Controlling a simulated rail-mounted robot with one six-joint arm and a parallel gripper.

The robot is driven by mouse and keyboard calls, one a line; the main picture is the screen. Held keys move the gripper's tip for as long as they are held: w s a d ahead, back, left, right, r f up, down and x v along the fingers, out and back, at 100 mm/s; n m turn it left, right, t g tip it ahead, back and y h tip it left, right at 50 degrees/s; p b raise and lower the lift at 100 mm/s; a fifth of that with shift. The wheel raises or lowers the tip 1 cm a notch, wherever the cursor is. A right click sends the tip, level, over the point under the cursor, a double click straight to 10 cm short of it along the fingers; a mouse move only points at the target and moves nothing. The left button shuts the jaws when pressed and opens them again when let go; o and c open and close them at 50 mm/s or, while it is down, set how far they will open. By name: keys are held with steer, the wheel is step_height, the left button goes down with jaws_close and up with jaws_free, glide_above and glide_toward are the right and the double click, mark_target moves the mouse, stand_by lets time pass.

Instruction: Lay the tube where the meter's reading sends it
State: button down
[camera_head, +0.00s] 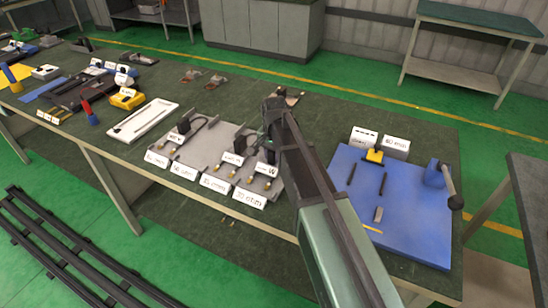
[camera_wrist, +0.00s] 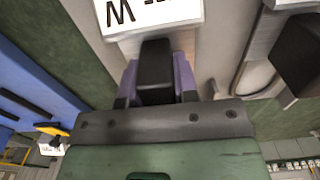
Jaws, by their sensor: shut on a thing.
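In the wrist view, my gripper (camera_wrist: 157,90) is shut with its purple finger pads on either side of a black block (camera_wrist: 156,62). I cannot tell whether this block belongs to the tube. A white label (camera_wrist: 160,14) with a letter W is just beyond it. In the head view, my arm reaches over the grey board (camera_head: 209,134), hiding the fingertips and part of the board. The board carries black blocks, brass-coloured ends and labels reading ohm and W. A yellow boxy thing (camera_head: 126,99), possibly the meter, stands to its left; its reading is too small to tell.
A white tray (camera_head: 160,108) lies left of the grey board. Red and blue handles (camera_head: 89,110) stand near the yellow thing.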

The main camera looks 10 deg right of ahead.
steer(key=shift+f, duration=0.25)
steer(key=c, duration=0.9)
jaws_free()
steer(key=shift+r, duration=0.1)
step_height(320, 180, up, 13)
steer(key=p, duration=1.2)
steer(key=s+n, duration=0.2)
steer(key=s, duration=0.5)
steer(key=s+n, duration=0.3)
steer(key=s, duration=0.4)
steer(key=s+n, duration=0.3)
steer(key=s, duration=0.4)
steer(key=shift+s+f, duration=0.1)
steer(key=shift+f, duration=0.25)
